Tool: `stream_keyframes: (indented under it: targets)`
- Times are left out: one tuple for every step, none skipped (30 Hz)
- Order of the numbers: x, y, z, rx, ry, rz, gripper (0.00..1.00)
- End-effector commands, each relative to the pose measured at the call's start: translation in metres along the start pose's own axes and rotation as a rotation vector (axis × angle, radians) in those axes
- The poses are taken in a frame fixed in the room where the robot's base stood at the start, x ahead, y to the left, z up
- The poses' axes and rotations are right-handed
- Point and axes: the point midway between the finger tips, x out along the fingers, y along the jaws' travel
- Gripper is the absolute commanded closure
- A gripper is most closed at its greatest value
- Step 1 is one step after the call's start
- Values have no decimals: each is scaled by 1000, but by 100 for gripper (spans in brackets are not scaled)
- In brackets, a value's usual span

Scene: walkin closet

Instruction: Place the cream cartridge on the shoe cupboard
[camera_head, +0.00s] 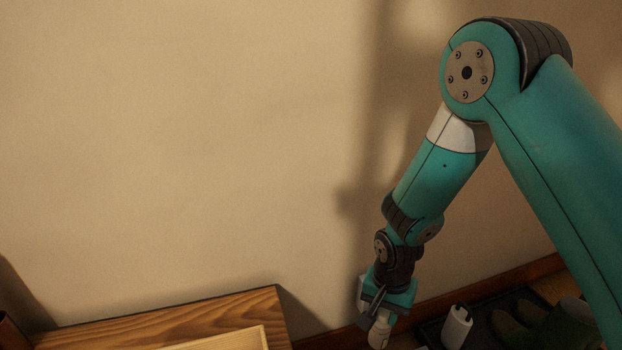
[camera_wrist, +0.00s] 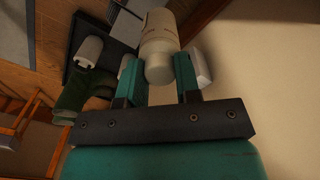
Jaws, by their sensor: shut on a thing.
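My gripper (camera_head: 377,311) points down near the wall in the head view. It is shut on the cream cartridge (camera_head: 380,332), a pale cylinder hanging below the fingers. In the wrist view the cartridge (camera_wrist: 158,42) sits between the two teal fingertips (camera_wrist: 158,72). A wooden top (camera_head: 245,306) with visible grain stands at the lower left of the head view, apart from and left of the gripper. It may be the shoe cupboard, but its front is out of view.
A light wooden tray or frame (camera_head: 240,340) lies on the wooden top. A dark tray (camera_head: 430,331) on the floor at right holds a white container (camera_head: 457,326) and green boots (camera_head: 530,322). The wall is close behind. The back strip of the wooden top looks clear.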

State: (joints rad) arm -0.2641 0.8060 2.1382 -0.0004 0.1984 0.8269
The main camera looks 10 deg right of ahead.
Motion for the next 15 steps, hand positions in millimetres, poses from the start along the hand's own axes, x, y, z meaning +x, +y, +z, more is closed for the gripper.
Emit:
stream_keyframes:
  targets:
    - [-5, 3, -5, -21, 3, -2, 84]
    - [-8, 6, -9, -43, 3, -3, 84]
    - [-13, 11, -14, -79, 4, -3, 84]
    - [-18, 16, -18, -112, 4, -3, 84]
    - [-23, 20, -22, -148, 4, -3, 84]
    - [-30, 27, -29, -199, 5, -3, 84]
    - [-35, 33, -33, -238, 4, -2, 84]
    - [-40, 38, -37, -276, 5, -3, 84]
    - [-46, 45, -42, -327, 4, -2, 84]
    - [-51, 50, -46, -364, 5, -2, 84]
    - [-55, 55, -49, -398, 5, -2, 84]
    - [-61, 61, -53, -442, 5, -2, 84]
    - [-65, 66, -55, -475, 5, -2, 84]
    - [-69, 71, -58, -506, 5, -1, 84]
    - [-74, 77, -61, -548, 4, -1, 84]
